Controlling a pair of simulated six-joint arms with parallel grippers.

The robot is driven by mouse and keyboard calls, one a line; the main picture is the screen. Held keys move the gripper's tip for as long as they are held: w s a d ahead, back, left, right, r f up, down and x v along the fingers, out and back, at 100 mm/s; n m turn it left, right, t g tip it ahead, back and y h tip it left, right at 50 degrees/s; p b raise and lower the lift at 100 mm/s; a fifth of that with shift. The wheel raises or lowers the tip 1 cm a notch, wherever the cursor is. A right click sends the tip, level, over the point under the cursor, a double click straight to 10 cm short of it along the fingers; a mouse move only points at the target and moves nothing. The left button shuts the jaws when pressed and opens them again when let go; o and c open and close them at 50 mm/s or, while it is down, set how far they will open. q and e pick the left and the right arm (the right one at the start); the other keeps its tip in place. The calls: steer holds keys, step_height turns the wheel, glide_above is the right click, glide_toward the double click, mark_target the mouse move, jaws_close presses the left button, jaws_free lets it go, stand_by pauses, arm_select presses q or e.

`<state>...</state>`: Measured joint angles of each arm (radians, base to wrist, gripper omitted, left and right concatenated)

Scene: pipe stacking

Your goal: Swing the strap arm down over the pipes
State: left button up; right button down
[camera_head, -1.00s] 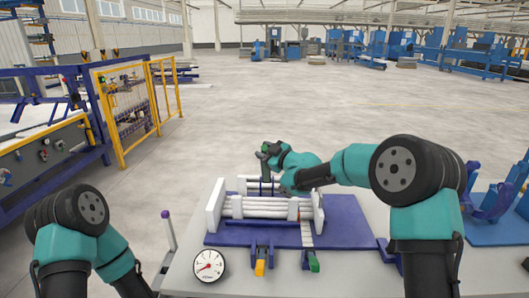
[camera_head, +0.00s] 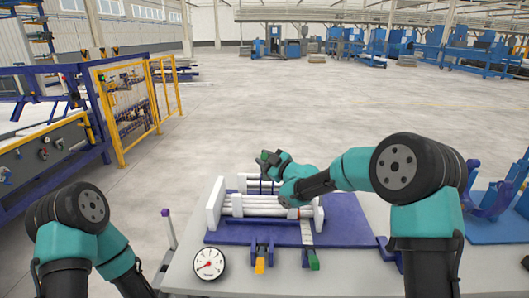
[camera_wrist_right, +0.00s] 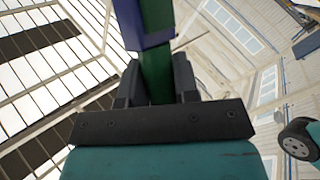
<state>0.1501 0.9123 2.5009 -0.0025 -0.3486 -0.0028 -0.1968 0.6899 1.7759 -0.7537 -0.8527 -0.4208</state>
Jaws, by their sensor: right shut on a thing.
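Several white pipes (camera_head: 250,205) lie side by side in a rack with white end plates (camera_head: 213,207) on a blue base (camera_head: 345,228). My right gripper (camera_head: 268,158) is above the far side of the rack, shut on the green handle (camera_head: 264,155) of the strap arm. In the right wrist view the strap arm (camera_wrist_right: 156,72), green with a blue band, stands between the fingers of my right gripper (camera_wrist_right: 157,80). The strap arm is raised, not lying across the pipes. My right wrist hides part of the rack. My left gripper is out of view.
A yellow-tipped lever (camera_head: 260,264) and a green-tipped lever (camera_head: 313,260) stick out at the front. A round gauge (camera_head: 208,264) sits at the front left, near a purple-topped post (camera_head: 168,228). Blue cradles (camera_head: 490,203) stand at the right.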

steer(key=s+f+n+t+y, duration=0.1)
steer(key=s+f+n+y, duration=0.1)
steer(key=s+f+n, duration=0.2)
steer(key=s+f, duration=0.3)
steer(key=f, duration=0.3)
steer(key=shift+a+f+y, duration=0.4)
steer(key=shift+s, duration=0.1)
steer(key=c, duration=0.9)
jaws_free()
steer(key=shift+o, duration=0.2)
steer(key=s+d, duration=1)
steer(key=shift+d+f, duration=0.4)
